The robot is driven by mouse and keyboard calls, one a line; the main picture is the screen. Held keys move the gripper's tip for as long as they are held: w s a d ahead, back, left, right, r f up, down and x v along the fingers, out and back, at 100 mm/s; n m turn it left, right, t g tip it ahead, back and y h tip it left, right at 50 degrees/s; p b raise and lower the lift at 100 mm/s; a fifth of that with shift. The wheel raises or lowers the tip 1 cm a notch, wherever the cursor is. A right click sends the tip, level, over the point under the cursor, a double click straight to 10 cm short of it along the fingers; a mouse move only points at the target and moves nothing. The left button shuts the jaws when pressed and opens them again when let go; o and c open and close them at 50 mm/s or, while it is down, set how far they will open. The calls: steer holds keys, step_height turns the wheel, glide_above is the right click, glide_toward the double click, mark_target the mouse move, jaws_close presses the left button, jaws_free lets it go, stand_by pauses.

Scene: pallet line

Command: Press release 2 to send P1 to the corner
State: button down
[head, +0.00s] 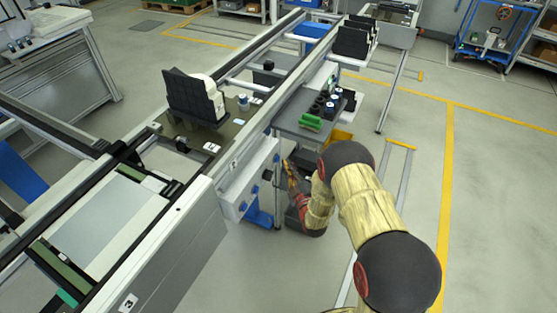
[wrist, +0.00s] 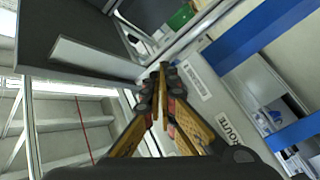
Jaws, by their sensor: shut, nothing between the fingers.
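A pallet (head: 182,132), a dark plate carrying a black rack with a white part, sits on the conveyor line; I cannot read whether it is P1. A label 2 (head: 234,166) is on the line's side rail. Below it is a pale control box (head: 249,184) with small blue parts; I cannot tell which is release 2. My gripper (head: 291,172) is low beside this box, on its right, partly hidden by my arm. In the wrist view my gripper (wrist: 161,68) is shut and empty, in front of a pale panel with a ROUTE label (wrist: 232,129); contact cannot be told.
A grey side table (head: 300,122) with green and black parts stands just behind my gripper. Another line section marked 3 (head: 129,302) is at the front left. The floor to the right is open.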

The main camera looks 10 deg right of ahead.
steer(key=shift+a, duration=0.1)
steer(key=shift+w+a+b, duration=0.2)
steer(key=shift+a+b, duration=0.05)
steer(key=shift+b, duration=0.05)
steer(key=shift+w+a, duration=0.35)
steer(key=shift+a, duration=0.05)
stand_by(1.4)
steer(key=shift+s+d, duration=0.1)
steer(key=shift+d, duration=0.05)
steer(key=shift+s+d+b, duration=0.3)
steer(key=shift+s+d, duration=0.2)
steer(key=shift+d, duration=0.05)
steer(key=shift+d, duration=0.1)
